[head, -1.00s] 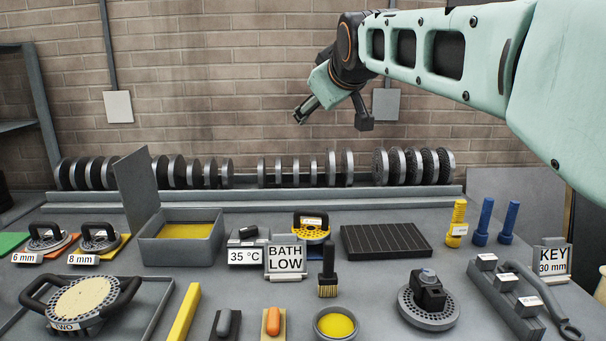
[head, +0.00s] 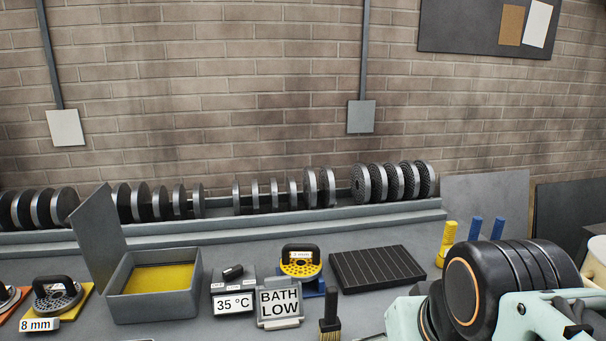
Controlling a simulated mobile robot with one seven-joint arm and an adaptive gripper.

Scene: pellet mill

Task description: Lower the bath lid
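The bath (head: 155,306) is a grey open-topped box with yellow liquid inside, at the left of the bench in the head view. Its grey lid (head: 98,239) stands raised at the box's left side, tilted a little back to the left. The bath is open. My arm shows at the lower right, well to the right of the bath and lid. My gripper is outside the picture, so its state does not show.
Right of the bath are a 35 °C sign (head: 233,304), a BATH LOW sign (head: 280,304) and a yellow die (head: 301,264) with a handle. An 8 mm die (head: 55,296) sits left of it. A row of discs (head: 160,203) stands behind.

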